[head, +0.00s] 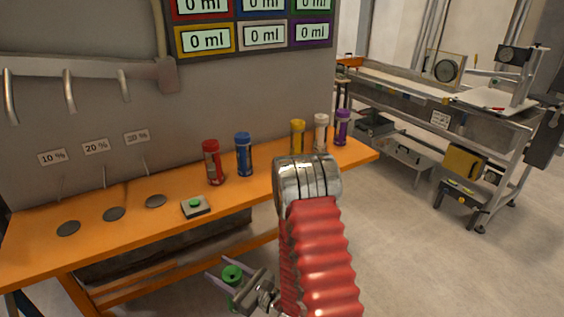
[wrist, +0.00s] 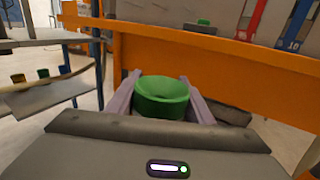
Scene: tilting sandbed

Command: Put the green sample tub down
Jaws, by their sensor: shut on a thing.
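The green sample tub (head: 233,274) is low in the head view, below the front edge of the orange bench. My gripper (head: 229,272) is shut on it, with one pale purple finger on each side. In the wrist view the green tub (wrist: 162,97) sits between the two fingers of my gripper (wrist: 160,100), and its round top shows. The tub's lower part is hidden in the wrist view. The orange bench (head: 110,247) stands behind the tub.
Red (head: 213,162), blue (head: 244,154), yellow (head: 298,137), white (head: 321,132) and purple (head: 342,127) tubes stand on the bench. A small box with a green button (head: 196,206) and dark discs (head: 114,214) are there. The bench front between discs and edge is clear.

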